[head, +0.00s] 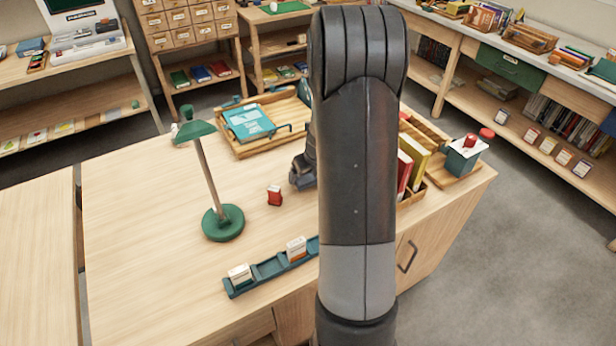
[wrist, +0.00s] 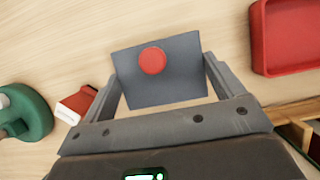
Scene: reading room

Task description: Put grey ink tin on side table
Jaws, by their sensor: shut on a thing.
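The grey ink tin (wrist: 165,88), a grey block with a round red spot on top, is between the fingers of my gripper (wrist: 164,76) in the wrist view. My gripper is shut on it, above pale wood. In the head view my gripper (head: 302,172) shows only partly beside my arm, over the desk (head: 150,195), and the held tin is hidden there. A wooden surface (head: 38,250) lies left of the desk across a narrow gap; I cannot tell whether it is the side table.
A green lamp (head: 222,222) and a red box (head: 274,196) stand on the desk. A teal rack (head: 265,272) is in front, a wooden tray (head: 238,150) behind. A grey-green container with a red top (head: 463,157) stands right. A red tray (wrist: 292,38) shows in the wrist view.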

